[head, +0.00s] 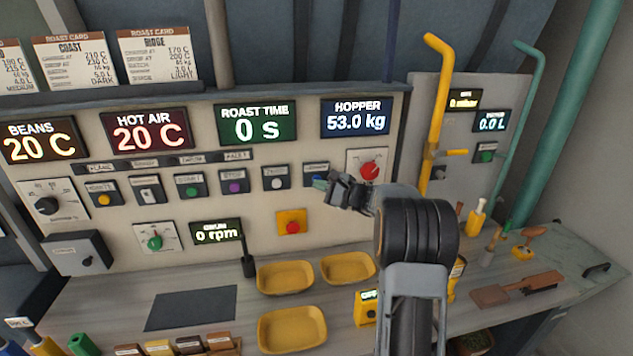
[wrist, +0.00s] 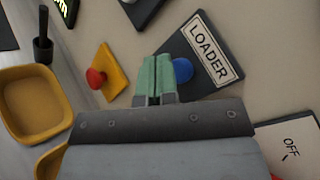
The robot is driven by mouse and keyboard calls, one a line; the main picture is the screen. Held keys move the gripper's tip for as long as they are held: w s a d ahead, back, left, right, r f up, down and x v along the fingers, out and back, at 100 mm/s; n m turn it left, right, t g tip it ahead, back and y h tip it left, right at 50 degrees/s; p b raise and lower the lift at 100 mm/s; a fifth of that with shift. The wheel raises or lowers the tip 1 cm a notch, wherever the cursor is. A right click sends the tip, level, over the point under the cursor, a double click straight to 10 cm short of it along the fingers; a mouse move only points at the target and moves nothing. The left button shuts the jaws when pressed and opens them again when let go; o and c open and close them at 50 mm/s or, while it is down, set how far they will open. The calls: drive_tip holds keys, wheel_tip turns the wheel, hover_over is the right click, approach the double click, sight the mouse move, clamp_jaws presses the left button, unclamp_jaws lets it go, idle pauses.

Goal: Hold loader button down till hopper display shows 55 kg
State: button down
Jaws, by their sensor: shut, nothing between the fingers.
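The hopper display (head: 357,117) on the panel reads 53.0 kg. The loader button is blue and sits on a dark plate labelled LOADER (wrist: 209,49) in the wrist view. My gripper (head: 322,185) is shut and empty, with its green fingertips at the loader plate (head: 316,169) in the head view. In the wrist view the fingertips (wrist: 155,62) lie right beside the blue button (wrist: 182,70) and overlap its left edge. I cannot tell whether the button is pressed in.
A red knob (head: 369,170) is right of the loader plate. A red stop button on a yellow plate (head: 292,224) is below. Yellow trays (head: 292,329) stand on the worktop under the panel. A yellow pipe (head: 436,110) rises right of my arm.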

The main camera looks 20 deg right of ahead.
drive_tip(key=shift+w+f, duration=0.1)
drive_tip(key=shift+w, duration=0.1)
drive_tip(key=shift+w+d, duration=0.1)
drive_tip(key=shift+w, duration=0.1)
drive_tip(key=shift+w+d, duration=0.1)
drive_tip(key=shift+w, duration=0.3)
idle(7.2)
